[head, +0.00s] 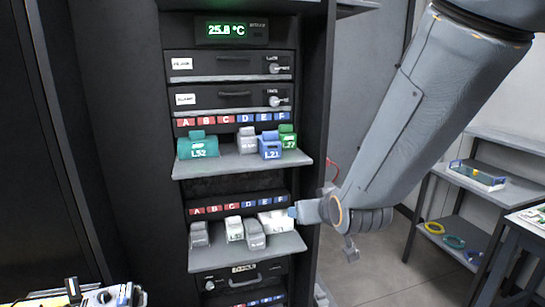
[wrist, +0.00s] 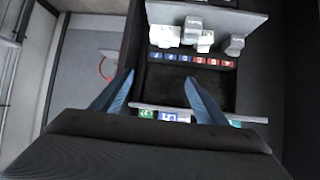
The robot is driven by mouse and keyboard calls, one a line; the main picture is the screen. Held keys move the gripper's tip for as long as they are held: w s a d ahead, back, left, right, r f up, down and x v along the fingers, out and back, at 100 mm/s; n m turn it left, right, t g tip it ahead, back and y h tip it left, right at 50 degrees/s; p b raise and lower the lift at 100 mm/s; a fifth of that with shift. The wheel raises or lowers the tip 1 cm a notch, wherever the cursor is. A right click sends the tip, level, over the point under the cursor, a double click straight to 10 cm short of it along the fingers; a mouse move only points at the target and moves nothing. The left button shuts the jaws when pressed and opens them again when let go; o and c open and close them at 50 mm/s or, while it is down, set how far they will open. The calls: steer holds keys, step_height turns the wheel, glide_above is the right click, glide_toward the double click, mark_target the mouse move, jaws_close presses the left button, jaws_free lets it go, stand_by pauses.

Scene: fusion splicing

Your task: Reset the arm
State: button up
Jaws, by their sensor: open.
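My arm (head: 420,110) reaches down from the upper right in the head view, its wrist just right of the rack's lower shelf. My gripper (head: 294,212) is small there, its blue tip close to a white module (head: 275,221); I cannot tell whether they touch. In the wrist view my gripper (wrist: 159,77) is open, its two blue fingers spread wide. Nothing is held between them; the dark rack recess shows there. The wrist view appears upside down, with the lower shelf (wrist: 225,14) at the top.
The rack's upper shelf (head: 240,163) holds several modules, including a teal one (head: 198,147) and a blue one (head: 270,146). Grey and white modules stand on the lower shelf (head: 245,255). A shelving unit (head: 480,180) stands at right, with open floor (head: 370,265) between.

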steer(key=s+d+f+m+g+h, duration=0.1)
steer(key=s+d+f+g, duration=0.3)
steer(key=s, duration=0.5)
steer(key=s+d+f+m+g+h, duration=0.1)
steer(key=s+d+f+g, duration=0.4)
steer(key=s, duration=0.4)
steer(key=shift+s+d+f+g, duration=0.3)
steer(key=shift+d+g, duration=0.1)
steer(key=shift+g, duration=0.2)
